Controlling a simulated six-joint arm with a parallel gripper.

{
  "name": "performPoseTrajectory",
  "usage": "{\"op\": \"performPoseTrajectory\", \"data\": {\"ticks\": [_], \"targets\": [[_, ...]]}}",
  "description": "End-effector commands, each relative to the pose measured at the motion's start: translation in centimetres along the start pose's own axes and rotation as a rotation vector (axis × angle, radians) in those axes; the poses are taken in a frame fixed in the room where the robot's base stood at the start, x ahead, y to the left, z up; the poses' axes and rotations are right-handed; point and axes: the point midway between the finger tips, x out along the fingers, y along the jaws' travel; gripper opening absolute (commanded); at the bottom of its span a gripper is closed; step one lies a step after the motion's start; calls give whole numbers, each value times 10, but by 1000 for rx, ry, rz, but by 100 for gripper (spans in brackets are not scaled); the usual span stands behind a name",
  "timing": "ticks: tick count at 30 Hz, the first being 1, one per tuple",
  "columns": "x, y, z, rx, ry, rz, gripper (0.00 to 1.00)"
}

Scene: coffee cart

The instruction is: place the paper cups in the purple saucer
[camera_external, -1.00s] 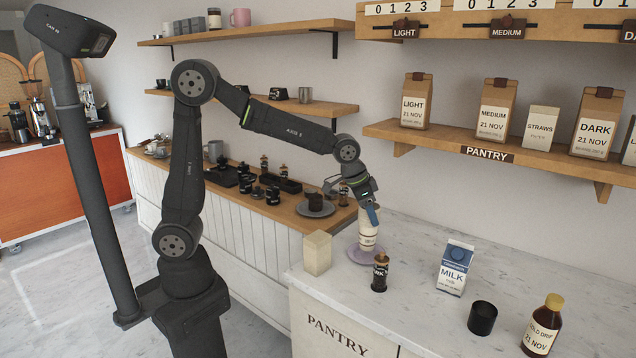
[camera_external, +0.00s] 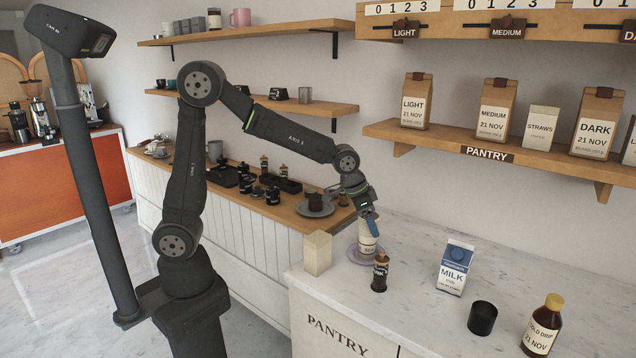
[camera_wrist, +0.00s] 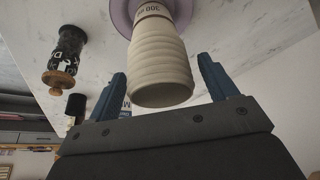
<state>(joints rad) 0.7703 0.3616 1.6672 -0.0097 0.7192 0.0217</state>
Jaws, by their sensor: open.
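A stack of pale paper cups (camera_external: 367,242) stands upright on the purple saucer (camera_external: 353,254) on the marble counter. In the wrist view the nested rims of the cups (camera_wrist: 160,68) face the camera, and the printed lower cup meets the saucer (camera_wrist: 122,14). My gripper (camera_external: 371,220) is at the top of the stack. Its blue fingers (camera_wrist: 163,86) are spread apart, one on each side of the stack's top end, with visible gaps between them and the cups. The far side of the stack is hidden.
A milk carton (camera_external: 454,266), a black cup (camera_external: 482,318) and a cold drip bottle (camera_external: 541,326) stand to the right. Bare marble lies between them.

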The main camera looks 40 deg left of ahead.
Motion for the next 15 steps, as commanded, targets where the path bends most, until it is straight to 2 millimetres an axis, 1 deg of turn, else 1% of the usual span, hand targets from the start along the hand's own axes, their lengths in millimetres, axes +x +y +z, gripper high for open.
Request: {"op": "performPoseTrajectory", "data": {"ticks": [5, 15], "targets": [[-20, 0, -2, 0, 4, 0, 78], [-91, 0, -2, 0, 5, -1, 78]]}}
